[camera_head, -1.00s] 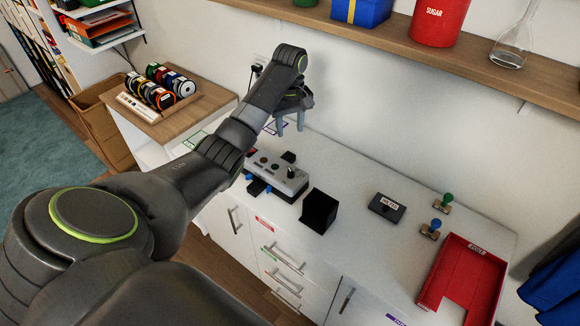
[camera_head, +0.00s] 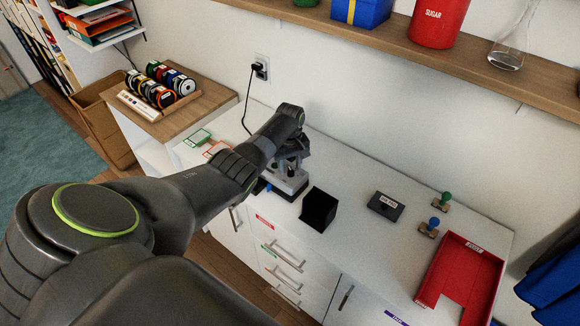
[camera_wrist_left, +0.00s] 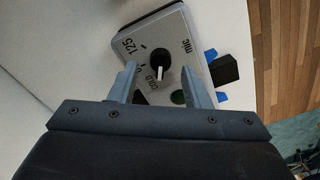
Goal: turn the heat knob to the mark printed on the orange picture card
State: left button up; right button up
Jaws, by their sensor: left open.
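The grey control box (camera_head: 290,184) sits on the white counter, partly hidden by my left arm. In the left wrist view its face (camera_wrist_left: 165,25) shows a black heat knob (camera_wrist_left: 158,56) with a white pointer, near the printed words "COLD" and "125". The pointer aims down the picture, close to "COLD". My left gripper (camera_wrist_left: 159,70) is open, its two fingers on either side of the knob's near side; I cannot tell whether they touch it. In the head view the left gripper (camera_head: 288,158) is over the box. An orange-edged card (camera_head: 216,149) lies behind my arm, its print unreadable.
A green-edged card (camera_head: 198,138) lies left of the orange one. A black open holder (camera_head: 319,208) stands just right of the box. Farther right are a dark labelled block (camera_head: 385,206), two stamps and a red tray (camera_head: 430,283). A shelf (camera_head: 400,45) runs above.

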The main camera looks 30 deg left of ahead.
pick_arm(q)
jog(key=shift+f, duration=0.4)
grip_shut()
jog(key=shift+m, duration=0.4)
jog(key=m, duration=0.4)
jog(key=shift+w+d+m, duration=0.1)
jog(key=shift+d+m, duration=0.05)
jog(key=shift+m, duration=0.25)
jog(key=m, duration=0.6)
jog(key=shift+d, duration=0.2)
jog(key=shift+m, duration=0.3)
